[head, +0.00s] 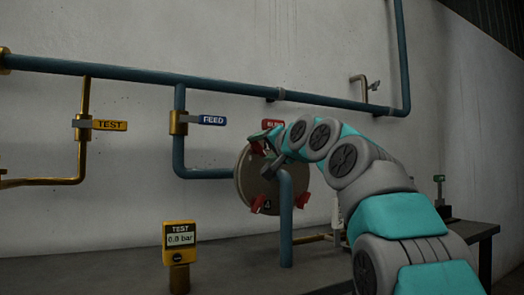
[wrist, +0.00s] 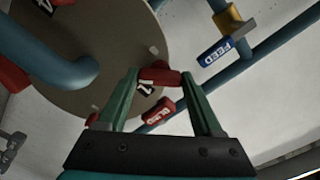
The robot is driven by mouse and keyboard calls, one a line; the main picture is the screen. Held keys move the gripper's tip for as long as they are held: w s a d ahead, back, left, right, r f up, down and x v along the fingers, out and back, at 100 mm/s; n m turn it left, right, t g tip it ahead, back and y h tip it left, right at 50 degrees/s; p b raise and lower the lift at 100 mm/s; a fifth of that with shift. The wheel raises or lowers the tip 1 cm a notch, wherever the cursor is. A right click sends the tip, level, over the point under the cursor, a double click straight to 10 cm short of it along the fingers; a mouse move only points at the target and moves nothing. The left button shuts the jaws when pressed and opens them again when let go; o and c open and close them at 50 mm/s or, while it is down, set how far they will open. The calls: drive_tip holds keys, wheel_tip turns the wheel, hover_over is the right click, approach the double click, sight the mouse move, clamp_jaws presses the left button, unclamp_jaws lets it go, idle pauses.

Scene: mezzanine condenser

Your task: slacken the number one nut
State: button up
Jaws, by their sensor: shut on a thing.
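A round brown cover (head: 245,183) stands upright on the pipework, with red wing nuts around its rim; it also shows in the wrist view (wrist: 125,35). My gripper (head: 262,143) is at the cover's upper edge. In the wrist view its green fingers (wrist: 160,77) are shut on a red nut (wrist: 159,75), one fingertip at each end. A small black-and-white tag (wrist: 146,88) beside this nut seems to read 1. In the head view my gripper partly hides the nut. Two lower red nuts, one at left (head: 259,204) and one at right (head: 302,200), are clear.
A red BLEED handle (wrist: 162,111) is close beside my fingers. A blue FEED handle (head: 208,120) and a yellow TEST handle (head: 109,125) are further left. A blue pipe (head: 286,220) rises before the cover. A yellow gauge (head: 180,236) reads 0.0 bar on the bench (head: 225,275).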

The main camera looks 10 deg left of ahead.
drive_tip(key=shift+f, duration=0.15)
drive_tip(key=o, duration=1.4)
drive_tip(key=shift+c, duration=0.2)
drive_tip(key=shift+s+d+r, duration=0.2)
drive_tip(key=shift+s+d, duration=0.15)
drive_tip(key=shift+s, duration=0.2)
drive_tip(key=b+v, duration=0.1)
drive_tip(key=v, duration=0.5)
drive_tip(key=shift+s+d+f, duration=0.1)
drive_tip(key=shift+d+f, duration=0.1)
